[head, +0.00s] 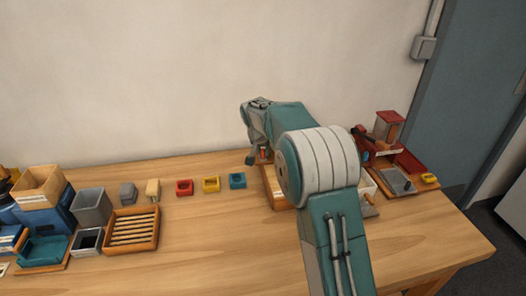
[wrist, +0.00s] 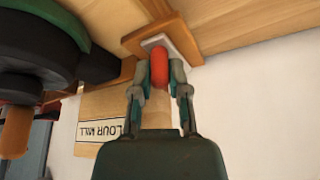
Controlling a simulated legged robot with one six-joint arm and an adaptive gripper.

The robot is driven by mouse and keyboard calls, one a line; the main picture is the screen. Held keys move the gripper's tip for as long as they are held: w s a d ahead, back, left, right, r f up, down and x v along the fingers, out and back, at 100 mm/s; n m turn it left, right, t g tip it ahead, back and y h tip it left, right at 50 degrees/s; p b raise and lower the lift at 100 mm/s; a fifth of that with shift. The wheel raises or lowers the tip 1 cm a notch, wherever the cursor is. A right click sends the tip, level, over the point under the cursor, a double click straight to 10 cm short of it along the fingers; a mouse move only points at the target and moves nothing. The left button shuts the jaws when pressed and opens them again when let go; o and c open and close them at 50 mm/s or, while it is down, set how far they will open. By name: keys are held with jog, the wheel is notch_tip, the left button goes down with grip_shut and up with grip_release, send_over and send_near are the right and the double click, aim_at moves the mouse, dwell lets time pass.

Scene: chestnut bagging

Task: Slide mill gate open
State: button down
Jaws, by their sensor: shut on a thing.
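My gripper (wrist: 160,72) is shut on an upright-looking red-orange knob (wrist: 160,67), one finger on each side of it. The knob joins a pale grey gate plate (wrist: 154,42), which sits in a wooden frame (wrist: 131,41). In the head view my gripper (head: 257,158) is at the left end of a wooden mill base (head: 270,190), and a bit of red shows between its fingers. My arm hides most of the mill in that view. How far the gate stands open cannot be told.
In the wrist view, a large dark round part (wrist: 40,60) and a wooden handle (wrist: 15,130) lie left, near a flour mill sign (wrist: 100,125). A slatted wooden tray (head: 131,230) is farther left.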

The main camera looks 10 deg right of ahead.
jog(key=shift+s+a+f, duration=0.1)
jog(key=shift+a+f, duration=0.05)
jog(key=shift+a, duration=1)
jog(key=shift+d, duration=0.1)
jog(key=c, duration=0.9)
grip_release()
jog(key=o, duration=0.3)
jog(key=shift+a, duration=0.4)
jog(key=shift+d, duration=0.1)
jog(key=shift+s+r, duration=0.1)
jog(key=shift+r, duration=0.3)
jog(key=v, duration=1.1)
jog(key=shift+a, duration=0.25)
